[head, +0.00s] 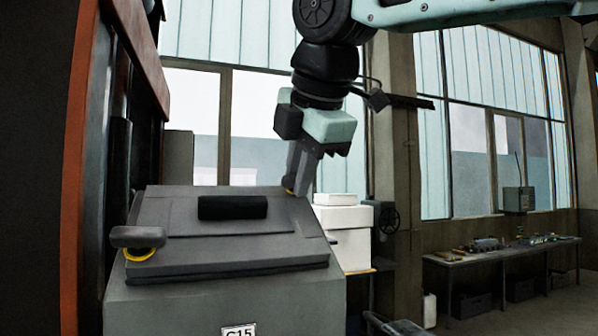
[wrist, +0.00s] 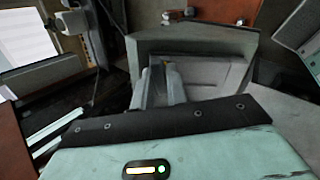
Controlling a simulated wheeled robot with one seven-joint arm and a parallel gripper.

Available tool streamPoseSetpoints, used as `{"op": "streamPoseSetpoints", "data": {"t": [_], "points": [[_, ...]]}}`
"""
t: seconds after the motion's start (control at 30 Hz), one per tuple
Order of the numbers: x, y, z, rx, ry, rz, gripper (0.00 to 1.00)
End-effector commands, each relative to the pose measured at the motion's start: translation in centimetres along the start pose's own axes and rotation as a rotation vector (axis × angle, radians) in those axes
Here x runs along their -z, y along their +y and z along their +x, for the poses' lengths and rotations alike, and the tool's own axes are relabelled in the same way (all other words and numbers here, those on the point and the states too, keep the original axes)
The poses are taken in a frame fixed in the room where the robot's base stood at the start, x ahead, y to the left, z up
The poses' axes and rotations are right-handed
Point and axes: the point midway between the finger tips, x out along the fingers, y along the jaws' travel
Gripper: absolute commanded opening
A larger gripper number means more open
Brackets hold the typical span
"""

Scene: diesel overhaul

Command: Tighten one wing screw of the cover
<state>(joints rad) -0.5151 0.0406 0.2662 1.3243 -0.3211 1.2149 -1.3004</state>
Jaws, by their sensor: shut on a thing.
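The grey cover (head: 170,253) lies sloped on top of a grey housing labelled C15, with a black handle (head: 232,207) across its middle. The left wing screw (head: 138,237) stands at the cover's left edge, with a dark grey wing above a yellow ring. The right wing screw (head: 289,191) is at the cover's far right corner, mostly hidden by my fingers; only a bit of yellow shows. My gripper (head: 296,187) points down and is shut on this right wing screw. In the wrist view my gripper (wrist: 167,90) reaches the cover (wrist: 207,73), with the screw mostly hidden between the fingers.
An orange-edged dark frame (head: 75,170) stands close on the left. White boxes (head: 345,235) are stacked behind the housing (head: 190,309) on the right. A workbench (head: 500,252) with parts stands far right. Open floor lies between.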

Motion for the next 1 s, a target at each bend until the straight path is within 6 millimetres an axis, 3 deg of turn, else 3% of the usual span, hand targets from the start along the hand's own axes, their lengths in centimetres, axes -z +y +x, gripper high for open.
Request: {"op": "streamPoseSetpoints", "data": {"t": [0.33, 0.7, 1.0], "points": [[0.02, 0.01, -0.02, -0.001, 0.001, 0.041, 0.00], [0.02, 0.01, 0.03, -0.001, 0.001, 0.398, 0.00], [0.02, 0.01, 0.04, -0.001, 0.001, 0.413, 0.00]]}}
